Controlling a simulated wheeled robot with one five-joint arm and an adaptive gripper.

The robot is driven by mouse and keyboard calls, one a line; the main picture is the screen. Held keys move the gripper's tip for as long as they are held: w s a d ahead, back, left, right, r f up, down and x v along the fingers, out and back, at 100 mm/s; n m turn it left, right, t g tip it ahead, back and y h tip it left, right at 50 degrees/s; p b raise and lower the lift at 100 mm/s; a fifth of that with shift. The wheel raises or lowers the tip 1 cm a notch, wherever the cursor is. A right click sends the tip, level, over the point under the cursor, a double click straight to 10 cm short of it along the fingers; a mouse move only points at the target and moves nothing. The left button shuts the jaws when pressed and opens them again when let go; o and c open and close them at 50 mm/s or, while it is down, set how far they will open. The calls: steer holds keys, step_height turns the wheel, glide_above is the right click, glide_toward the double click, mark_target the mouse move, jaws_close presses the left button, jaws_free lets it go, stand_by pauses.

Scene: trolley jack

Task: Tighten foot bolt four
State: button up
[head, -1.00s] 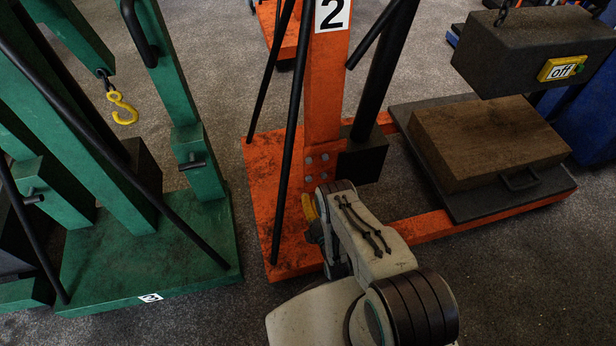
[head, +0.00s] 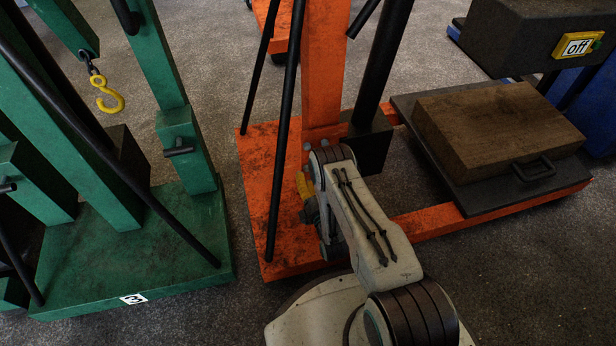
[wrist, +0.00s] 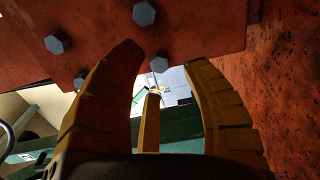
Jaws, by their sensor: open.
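The orange jack post (head: 323,85) stands on an orange base (head: 262,170). In the wrist view its orange foot plate (wrist: 205,22) carries several grey hex bolts: an upper one (wrist: 144,13), a left one (wrist: 56,44), a lower-left one (wrist: 81,79) and a lower-right one (wrist: 159,63). No bolt has a readable number. My gripper (wrist: 167,68) is open, its yellow fingers spread left and right of the lower-right bolt, with a third finger below. I cannot tell whether they touch it. In the head view my arm hides most of the bolts and the fingers.
A green jack base (head: 130,250) with a label stands to the left, with a yellow hook (head: 110,103) hanging above. A brown block (head: 495,125) lies on a dark platform (head: 430,150) at the right.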

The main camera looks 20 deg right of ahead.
steer(key=shift+w+b, duration=0.75)
steer(key=shift+w, duration=0.7)
steer(key=shift+o, duration=0.3)
jaws_close()
